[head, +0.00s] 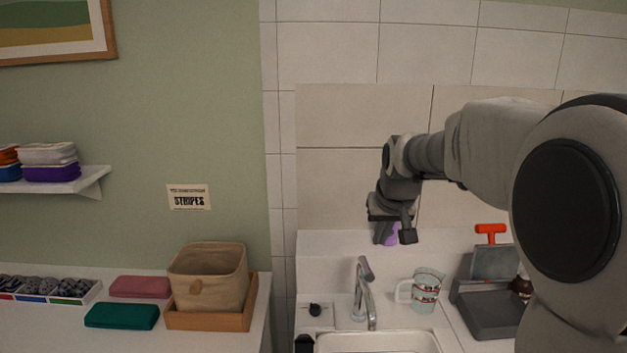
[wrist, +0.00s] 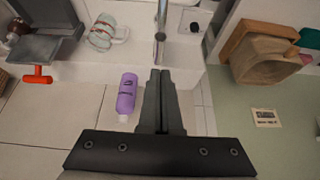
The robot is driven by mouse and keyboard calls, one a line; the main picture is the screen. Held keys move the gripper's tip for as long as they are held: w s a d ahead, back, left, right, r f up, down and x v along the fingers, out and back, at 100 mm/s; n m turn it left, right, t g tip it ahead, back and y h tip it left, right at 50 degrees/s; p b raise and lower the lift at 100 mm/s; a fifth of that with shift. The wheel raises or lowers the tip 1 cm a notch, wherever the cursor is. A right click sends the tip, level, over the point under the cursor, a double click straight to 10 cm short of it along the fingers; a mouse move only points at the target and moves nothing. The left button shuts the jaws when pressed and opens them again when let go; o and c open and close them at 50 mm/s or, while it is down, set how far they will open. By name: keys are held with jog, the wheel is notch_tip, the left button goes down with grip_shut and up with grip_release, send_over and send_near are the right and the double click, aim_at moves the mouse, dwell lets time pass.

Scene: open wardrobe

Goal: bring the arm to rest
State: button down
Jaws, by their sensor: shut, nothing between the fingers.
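My gripper (wrist: 158,75) is shut and empty in the wrist view, its two fingers together and pointing over the counter behind the tap. In the head view my gripper (head: 393,236) hangs at the end of my bent arm, in front of the pale wall panel above the sink counter. A purple bottle (wrist: 127,94) with a pale cap stands beside the fingers in the wrist view, apart from them as far as I can see. In the head view the bottle (head: 391,238) is mostly hidden behind my gripper.
A tap (head: 364,292) rises behind the sink (head: 375,342). A glass measuring jug (head: 427,290) stands right of it, near a grey stand with a red-handled tool (head: 490,233). A fabric basket (head: 208,277) sits in a wooden tray on the left counter, beside folded cloths (head: 122,316).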

jog(key=s+f, duration=0.1)
jog(key=s, duration=2.9)
jog(key=shift+s, duration=0.25)
